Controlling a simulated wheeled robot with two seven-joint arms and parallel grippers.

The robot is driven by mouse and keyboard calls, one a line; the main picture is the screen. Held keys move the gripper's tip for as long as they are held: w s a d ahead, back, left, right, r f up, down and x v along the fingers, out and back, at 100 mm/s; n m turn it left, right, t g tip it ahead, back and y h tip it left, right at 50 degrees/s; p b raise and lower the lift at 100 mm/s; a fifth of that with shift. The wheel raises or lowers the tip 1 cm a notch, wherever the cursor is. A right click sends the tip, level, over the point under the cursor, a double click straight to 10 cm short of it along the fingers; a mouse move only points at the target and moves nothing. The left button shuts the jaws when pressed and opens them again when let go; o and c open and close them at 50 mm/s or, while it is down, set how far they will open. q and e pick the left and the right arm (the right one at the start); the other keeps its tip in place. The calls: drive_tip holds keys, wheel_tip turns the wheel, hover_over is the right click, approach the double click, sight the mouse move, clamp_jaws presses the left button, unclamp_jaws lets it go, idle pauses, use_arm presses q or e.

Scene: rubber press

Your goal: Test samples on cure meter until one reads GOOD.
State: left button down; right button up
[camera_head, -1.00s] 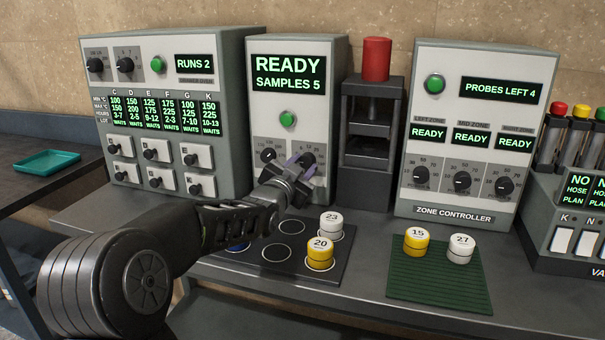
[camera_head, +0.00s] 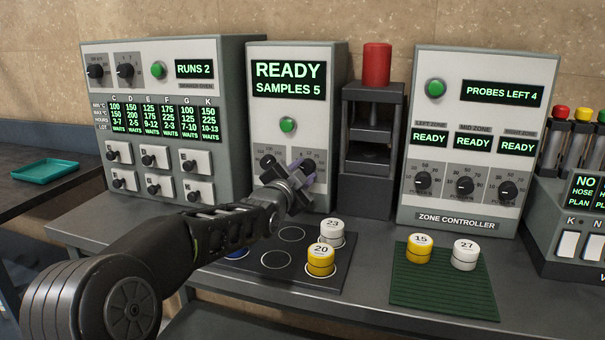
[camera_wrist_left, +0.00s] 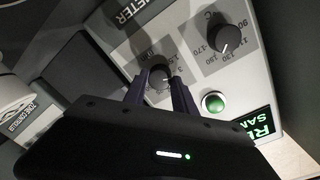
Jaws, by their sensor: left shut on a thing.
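The cure meter (camera_head: 330,110) stands at the middle back, reading READY and SAMPLES 5. It has a green button (camera_head: 288,125) and two black dials below. My left gripper (camera_head: 306,177) is at its right-hand dial. In the left wrist view, the two purple fingers are closed about this dial (camera_wrist_left: 160,74); the other dial (camera_wrist_left: 224,40) stands free. Yellow sample 20 (camera_head: 320,264) and white sample 23 (camera_head: 332,234) sit on a dark tray (camera_head: 300,281) with ringed places. A blue piece (camera_head: 238,252) shows partly behind my arm. My right gripper is not in view.
Yellow sample 15 (camera_head: 418,250) and white sample 27 (camera_head: 465,255) sit on a green ribbed mat (camera_head: 440,290). A press with a red top (camera_head: 377,62) and the zone controller (camera_head: 465,90) stand to the right. A multi-switch unit (camera_head: 165,80) stands left, a teal tray (camera_head: 45,171) farther left.

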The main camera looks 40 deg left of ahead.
use_arm(q)
drive_tip(key=c, duration=1)
unclamp_jaws()
drive_tip(key=shift+v, duration=3.9)
